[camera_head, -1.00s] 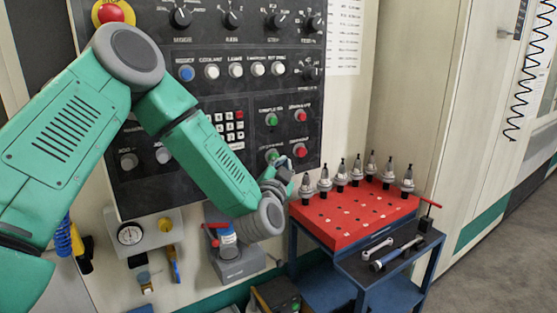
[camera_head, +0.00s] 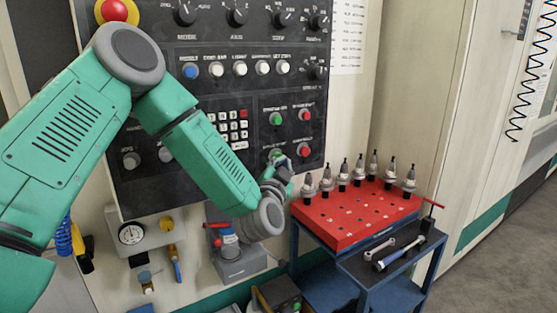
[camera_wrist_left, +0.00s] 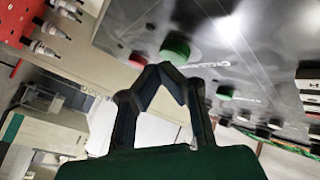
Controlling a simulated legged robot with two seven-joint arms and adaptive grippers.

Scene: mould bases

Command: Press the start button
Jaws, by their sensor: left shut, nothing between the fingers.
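The control panel (camera_head: 215,100) has two green buttons, an upper one (camera_head: 276,118) and a lower one (camera_head: 275,154), each with a red button to its right. Their labels are too blurred to read, so I cannot tell which is the start button. My left gripper (camera_head: 284,163) is shut and empty, just in front of the lower green button and partly overlapping it. In the left wrist view, the closed fingertips (camera_wrist_left: 165,69) point at a green button (camera_wrist_left: 175,50), with a red button (camera_wrist_left: 137,60) beside it. I cannot tell whether they touch the panel. My right gripper is not in view.
A red tool tray (camera_head: 345,229) with several tool holders stands on a blue cart right of and below the gripper. A red emergency button (camera_head: 115,11) is at upper left.

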